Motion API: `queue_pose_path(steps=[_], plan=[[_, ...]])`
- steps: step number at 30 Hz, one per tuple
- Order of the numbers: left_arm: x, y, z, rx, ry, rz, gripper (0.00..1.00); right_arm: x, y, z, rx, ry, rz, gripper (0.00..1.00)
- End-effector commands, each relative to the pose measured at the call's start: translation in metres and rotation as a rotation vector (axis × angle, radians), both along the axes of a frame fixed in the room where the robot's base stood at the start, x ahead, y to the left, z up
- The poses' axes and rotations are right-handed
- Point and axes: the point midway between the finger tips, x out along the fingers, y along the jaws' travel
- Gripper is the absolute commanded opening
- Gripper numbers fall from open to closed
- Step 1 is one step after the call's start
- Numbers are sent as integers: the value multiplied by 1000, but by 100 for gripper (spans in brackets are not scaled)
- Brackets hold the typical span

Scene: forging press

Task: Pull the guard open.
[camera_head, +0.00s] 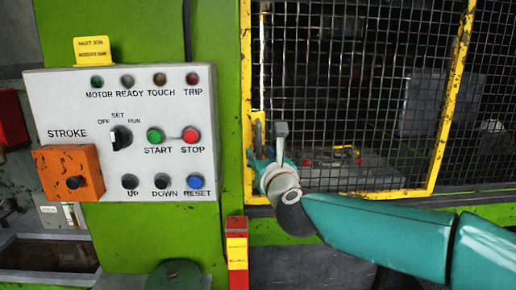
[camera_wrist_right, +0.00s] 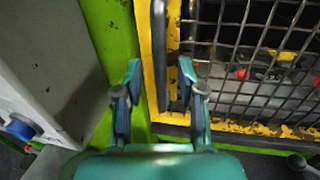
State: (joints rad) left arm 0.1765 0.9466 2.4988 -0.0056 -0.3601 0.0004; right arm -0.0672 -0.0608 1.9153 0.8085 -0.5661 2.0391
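The guard (camera_head: 437,150) is a yellow-framed panel of black wire mesh on the right of the camera_head view. My right gripper (camera_head: 268,160) is at that lower left corner, partly hiding the handle's lower end. In the right wrist view my right gripper (camera_wrist_right: 158,80) has its two fingers apart, with the yellow frame bar and handle (camera_wrist_right: 173,45) between and beyond them. I cannot tell whether a finger touches the handle. My left gripper is not in view.
A grey control panel (camera_head: 75,108) with buttons and lamps stands left of the guard on a green column (camera_head: 220,60). An orange box (camera_head: 68,172) juts from its lower left. A red and yellow post (camera_head: 237,252) stands below the guard corner.

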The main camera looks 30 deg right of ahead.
Motion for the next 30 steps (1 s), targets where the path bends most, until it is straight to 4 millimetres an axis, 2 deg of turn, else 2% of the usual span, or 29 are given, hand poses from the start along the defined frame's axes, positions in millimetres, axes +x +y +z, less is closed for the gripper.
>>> queue_pose_path(steps=[3,6,17,24,30], plan=[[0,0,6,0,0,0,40,15,-6,1,0,2,-1,39],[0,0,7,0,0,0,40,22,-9,0,0,1,-1,39],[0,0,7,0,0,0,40,26,-10,0,0,0,-1,39],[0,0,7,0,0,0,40,26,-10,0,0,0,-1,1],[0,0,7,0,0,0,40,26,-10,0,0,0,-1,0]])
